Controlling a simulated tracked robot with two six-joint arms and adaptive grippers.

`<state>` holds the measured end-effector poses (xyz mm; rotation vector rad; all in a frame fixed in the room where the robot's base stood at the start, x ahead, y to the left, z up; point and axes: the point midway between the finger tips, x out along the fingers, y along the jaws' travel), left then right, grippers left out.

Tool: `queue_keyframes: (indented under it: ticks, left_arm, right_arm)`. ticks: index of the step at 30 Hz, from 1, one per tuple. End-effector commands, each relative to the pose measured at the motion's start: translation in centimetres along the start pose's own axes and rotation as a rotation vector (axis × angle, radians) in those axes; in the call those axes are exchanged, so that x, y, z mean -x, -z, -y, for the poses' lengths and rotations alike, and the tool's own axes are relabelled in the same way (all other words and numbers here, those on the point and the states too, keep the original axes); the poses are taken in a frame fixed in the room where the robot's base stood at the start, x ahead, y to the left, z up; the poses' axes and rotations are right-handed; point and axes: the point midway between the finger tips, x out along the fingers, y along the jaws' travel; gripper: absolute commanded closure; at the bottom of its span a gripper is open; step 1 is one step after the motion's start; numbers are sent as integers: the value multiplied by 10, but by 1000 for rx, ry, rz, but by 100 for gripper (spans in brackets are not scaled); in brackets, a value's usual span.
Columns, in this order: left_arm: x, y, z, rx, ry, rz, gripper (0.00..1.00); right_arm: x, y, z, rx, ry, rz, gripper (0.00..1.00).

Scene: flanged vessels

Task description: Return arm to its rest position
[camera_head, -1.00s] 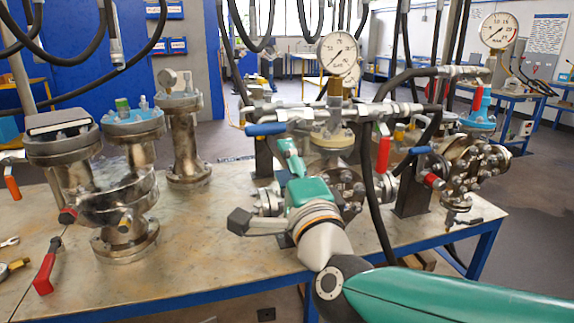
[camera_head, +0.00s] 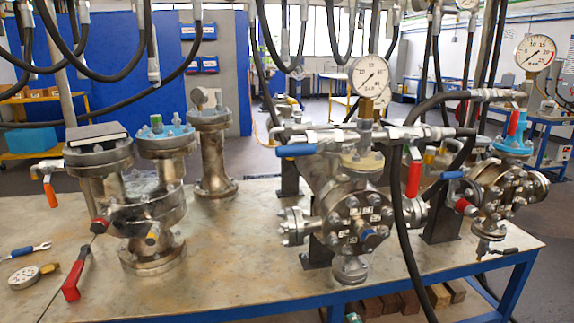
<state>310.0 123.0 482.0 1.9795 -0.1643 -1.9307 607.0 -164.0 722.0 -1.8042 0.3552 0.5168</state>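Neither of my arms nor grippers shows in the head view now. A second flanged vessel assembly (camera_head: 355,215) stands at the middle right, with a pressure gauge (camera_head: 370,76) on top and a blue-handled valve (camera_head: 297,150). Another flanged vessel (camera_head: 497,190) stands at the right end, with a second gauge (camera_head: 535,53) above it.
The workbench (camera_head: 240,265) has bare room at front centre. A red-handled tool (camera_head: 75,275), a small loose gauge (camera_head: 24,277) and a wrench (camera_head: 28,250) lie at front left. Black hoses (camera_head: 405,235) hang over the bench. Wooden blocks (camera_head: 440,293) sit below its right side.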

Motion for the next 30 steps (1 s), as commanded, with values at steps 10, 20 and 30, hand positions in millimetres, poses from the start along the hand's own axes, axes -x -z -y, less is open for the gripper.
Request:
queue_keyframes:
  ticks: [10, 20, 30]
  left_arm:
    - [0, 0, 0, 0, 0, 0, 48]
    - [0, 0, 0, 0, 0, 0, 48]
    - [68, 0, -25, 0, 0, -1, 48]
  right_arm:
    - [30, -71, -248, 306, -451, 374, 51]
    - [128, -144, -331, 712, -484, 883, 51]
    - [168, -128, -272, 820, -437, 939, 51]
